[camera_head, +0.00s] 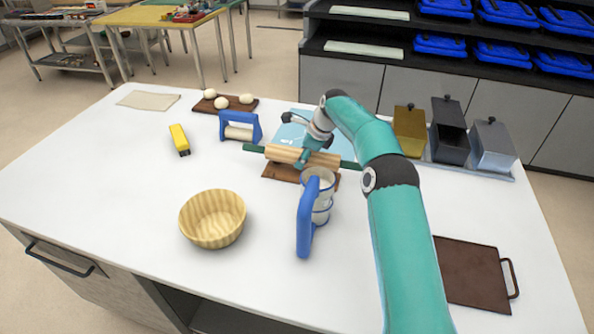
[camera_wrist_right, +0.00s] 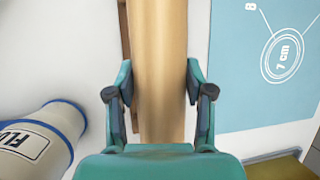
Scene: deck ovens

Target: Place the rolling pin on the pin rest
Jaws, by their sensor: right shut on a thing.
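The rolling pin (camera_head: 283,153) is pale wood with green handles and lies crosswise near the table's middle. It also shows running lengthwise in the right wrist view (camera_wrist_right: 160,60). My right gripper (camera_head: 304,158) is shut on its barrel, with one finger on each side in the wrist view (camera_wrist_right: 160,88). A brown wooden piece (camera_head: 280,173), which looks like the pin rest, is under the pin and mostly hidden by it. I cannot tell whether the pin touches it. My left gripper is not in view.
A white flour container (camera_head: 321,208) with a large blue handle (camera_head: 305,222) stands just in front of the pin. A light blue mat (camera_head: 291,131) lies behind it.

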